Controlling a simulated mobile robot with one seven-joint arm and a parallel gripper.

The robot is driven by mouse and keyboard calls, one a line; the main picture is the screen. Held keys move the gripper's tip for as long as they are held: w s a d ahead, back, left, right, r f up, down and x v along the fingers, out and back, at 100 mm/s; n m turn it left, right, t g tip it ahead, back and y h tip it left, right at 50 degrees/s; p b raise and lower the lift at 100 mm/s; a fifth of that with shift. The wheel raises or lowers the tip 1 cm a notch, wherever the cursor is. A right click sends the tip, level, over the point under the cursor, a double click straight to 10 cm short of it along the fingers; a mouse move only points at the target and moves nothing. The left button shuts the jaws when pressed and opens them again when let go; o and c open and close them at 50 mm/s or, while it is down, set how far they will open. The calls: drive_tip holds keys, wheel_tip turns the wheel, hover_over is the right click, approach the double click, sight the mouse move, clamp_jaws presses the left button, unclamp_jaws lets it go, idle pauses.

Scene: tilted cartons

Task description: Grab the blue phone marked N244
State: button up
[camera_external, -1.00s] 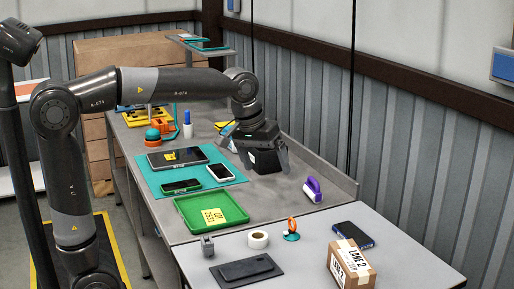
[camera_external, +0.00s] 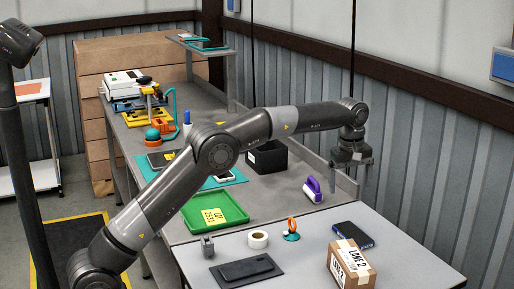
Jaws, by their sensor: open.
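A dark blue phone (camera_external: 353,234) lies flat on the right part of the near light-grey table (camera_external: 310,216), behind the carton. No N244 mark can be read on it at this size. My gripper (camera_external: 349,182) is open and empty, pointing down. In the picture it is above the phone, near the back ledge of the workbench, with a clear gap between them. Another phone with a pale screen (camera_external: 225,177) lies on the teal mat (camera_external: 238,178), partly hidden by my arm. A dark phone-like slab (camera_external: 246,270) lies on a dark pad at the front.
A cardboard carton marked LANE 2 (camera_external: 350,266) stands tilted in front of the blue phone. A tape roll (camera_external: 258,239), an orange-and-teal item (camera_external: 291,230) and a purple-handled tool (camera_external: 312,189) are to the left. A green tray (camera_external: 213,211) and black bin (camera_external: 267,158) sit farther off.

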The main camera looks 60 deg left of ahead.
drive_tip(key=w+f+n, duration=0.2)
drive_tip(key=w+f, duration=0.2)
drive_tip(key=f, duration=0.3)
hover_over(352, 232)
drive_tip(key=shift+g, duration=0.4)
drive_tip(key=f, duration=0.6)
drive_tip(key=shift+s+d, duration=0.2)
drive_tip(key=f, duration=0.5)
drive_tip(key=shift+w+a+f, duration=0.1)
drive_tip(key=shift+w, duration=0.1)
drive_tip(key=c, duration=1.1)
drive_tip(key=shift+c, duration=0.4)
